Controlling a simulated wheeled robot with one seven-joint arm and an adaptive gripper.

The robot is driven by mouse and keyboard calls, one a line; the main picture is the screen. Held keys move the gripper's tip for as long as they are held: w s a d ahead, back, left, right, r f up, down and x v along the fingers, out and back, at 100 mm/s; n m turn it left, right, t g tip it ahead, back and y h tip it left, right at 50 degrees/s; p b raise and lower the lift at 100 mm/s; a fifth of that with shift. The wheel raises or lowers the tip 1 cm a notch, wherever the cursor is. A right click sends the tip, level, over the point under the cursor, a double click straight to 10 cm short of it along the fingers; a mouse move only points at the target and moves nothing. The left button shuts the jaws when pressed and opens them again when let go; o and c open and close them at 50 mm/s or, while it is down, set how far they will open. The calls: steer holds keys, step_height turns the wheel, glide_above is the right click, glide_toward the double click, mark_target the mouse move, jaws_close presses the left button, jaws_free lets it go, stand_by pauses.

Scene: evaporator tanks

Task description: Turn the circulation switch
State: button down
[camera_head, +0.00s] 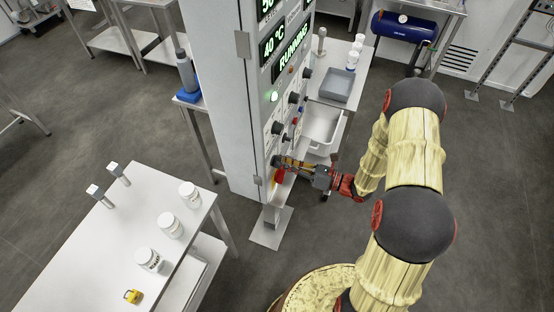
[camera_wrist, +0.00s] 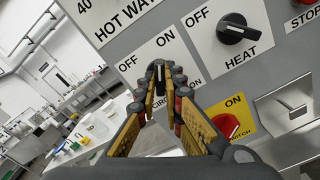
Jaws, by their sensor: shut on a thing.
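The circulation switch (camera_wrist: 157,69) is a dark knob on the white plate (camera_wrist: 130,68) marked OFF, ON and "CIRC", the rest of the word being hidden by my fingers. My gripper (camera_wrist: 161,78) is shut on this knob, one fingertip on each side. The knob is mostly hidden, so its exact angle is hard to tell. In the camera_head view my gripper (camera_head: 280,162) is at the lower part of the control cabinet's front panel, and the switch itself cannot be made out there.
The black HEAT knob (camera_wrist: 237,31) is at the upper right of my fingers. A red switch (camera_wrist: 228,124) on a yellow plate is close to the right finger. The tall cabinet (camera_head: 222,90) stands beside a white table (camera_head: 120,225) with jars.

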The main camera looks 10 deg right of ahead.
steer(key=shift+m+p, duration=0.4)
steer(key=shift+m, duration=0.3)
steer(key=shift+p, duration=0.3)
steer(key=shift+m+p, duration=0.35)
steer(key=shift+m, duration=0.25)
steer(key=c, duration=1.8)
jaws_free()
steer(key=shift+c, duration=0.2)
steer(key=v, duration=1.2)
